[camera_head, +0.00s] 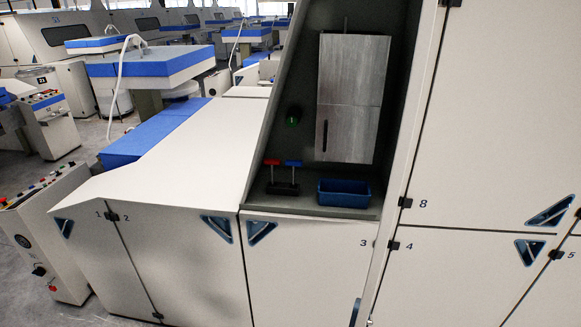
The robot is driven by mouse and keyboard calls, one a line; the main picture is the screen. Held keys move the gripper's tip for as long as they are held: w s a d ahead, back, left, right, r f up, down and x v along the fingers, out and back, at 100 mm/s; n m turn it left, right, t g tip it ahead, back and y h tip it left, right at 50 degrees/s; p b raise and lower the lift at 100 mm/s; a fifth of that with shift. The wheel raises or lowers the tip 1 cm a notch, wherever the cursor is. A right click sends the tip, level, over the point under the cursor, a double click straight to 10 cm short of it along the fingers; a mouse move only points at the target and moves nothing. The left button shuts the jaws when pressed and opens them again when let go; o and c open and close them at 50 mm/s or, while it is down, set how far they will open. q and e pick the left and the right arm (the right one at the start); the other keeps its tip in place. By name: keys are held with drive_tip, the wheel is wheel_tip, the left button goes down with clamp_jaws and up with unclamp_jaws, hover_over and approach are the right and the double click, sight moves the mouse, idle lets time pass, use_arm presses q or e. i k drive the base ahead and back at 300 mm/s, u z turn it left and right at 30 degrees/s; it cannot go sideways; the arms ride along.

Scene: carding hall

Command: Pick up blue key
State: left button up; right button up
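The blue key (292,164) has a blue T-shaped handle on a thin upright shaft. It stands in a small dark holder (282,188) on the shelf of an open recess in the machine. A red key (272,163) with the same shape stands just left of it in the same holder. Neither of my grippers shows in the head view.
A blue open bin (344,192) sits on the shelf right of the holder. A grey metal box (352,97) hangs on the recess's back wall, with a green knob (293,117) to its left. The sloped white machine top (190,150) lies left of the recess.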

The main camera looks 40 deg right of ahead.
sight(293, 163)
drive_tip(key=z, duration=0.35)
drive_tip(key=i, duration=0.65)
drive_tip(key=z, duration=0.55)
